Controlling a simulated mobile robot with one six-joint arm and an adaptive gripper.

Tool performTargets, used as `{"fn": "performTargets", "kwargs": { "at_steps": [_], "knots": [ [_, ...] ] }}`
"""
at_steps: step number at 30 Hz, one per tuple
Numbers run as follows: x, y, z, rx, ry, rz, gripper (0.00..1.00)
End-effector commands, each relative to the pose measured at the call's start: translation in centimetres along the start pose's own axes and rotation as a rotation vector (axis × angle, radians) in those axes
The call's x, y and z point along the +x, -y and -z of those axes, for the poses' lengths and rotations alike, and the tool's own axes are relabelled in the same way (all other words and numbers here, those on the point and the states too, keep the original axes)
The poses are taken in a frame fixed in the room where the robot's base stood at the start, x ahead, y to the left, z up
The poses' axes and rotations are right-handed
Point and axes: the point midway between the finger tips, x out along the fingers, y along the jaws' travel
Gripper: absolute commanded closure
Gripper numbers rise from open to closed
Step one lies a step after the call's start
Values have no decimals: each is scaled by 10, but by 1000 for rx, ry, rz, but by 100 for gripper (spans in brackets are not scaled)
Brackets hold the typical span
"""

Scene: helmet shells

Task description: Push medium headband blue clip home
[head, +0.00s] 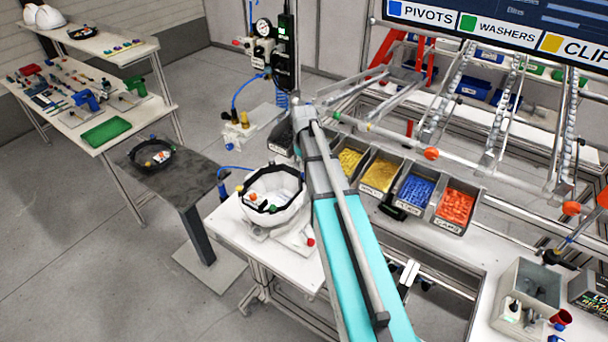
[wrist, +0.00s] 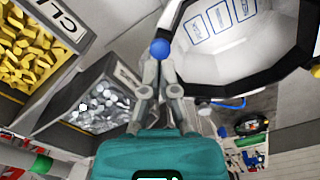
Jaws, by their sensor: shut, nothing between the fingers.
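A white helmet shell (head: 262,217) sits open side up on the white bench, with a black headband (head: 287,209) around its opening. In the wrist view the black headband (wrist: 225,90) and the shell's white inside (wrist: 225,45) fill the upper right. A round blue clip (wrist: 160,48) sits at the band's left edge. My gripper (wrist: 160,68) is shut and empty, with its fingertips just below the blue clip in the picture. I cannot tell whether they touch it or how deep it is seated. In the head view my arm hides the gripper.
Bins of yellow (head: 380,174), blue (head: 415,191) and orange parts (head: 456,206) stand right of my arm. A bin of silver parts (wrist: 100,105) is left of my fingers. Another black headband (head: 151,154) lies on a dark stand. Open floor lies left of the bench.

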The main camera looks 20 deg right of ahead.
Motion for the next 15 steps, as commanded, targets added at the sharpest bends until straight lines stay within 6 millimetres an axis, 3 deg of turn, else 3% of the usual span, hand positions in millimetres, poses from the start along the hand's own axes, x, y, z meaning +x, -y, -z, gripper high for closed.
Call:
{"fn": "performTargets", "kwargs": {
  "at_steps": [15],
  "knots": [
    [12, 0, 0, 0, 0, 0, 100]
  ]
}}
